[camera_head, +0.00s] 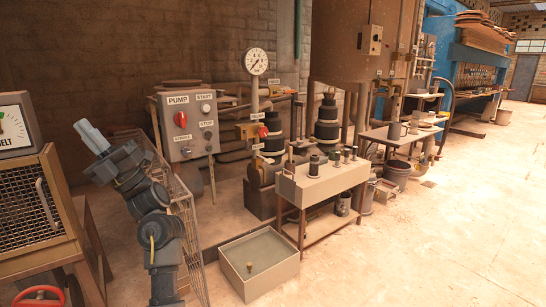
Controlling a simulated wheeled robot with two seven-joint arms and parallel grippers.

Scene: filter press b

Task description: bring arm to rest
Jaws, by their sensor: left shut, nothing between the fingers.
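My left arm comes up from the lower left in the head view. Its left gripper (91,136) points up and to the left, with the fingers together and nothing between them. It is in the air, to the left of the grey pump control box and apart from it in the picture. My right gripper is not in view.
The pump control box (190,124) has a red knob. A pressure gauge (256,61) stands on a pipe behind. A wire-fronted cabinet (28,205) is at left. A shallow grey tray (262,293) lies on the floor before a small bench (325,184). The right floor is clear.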

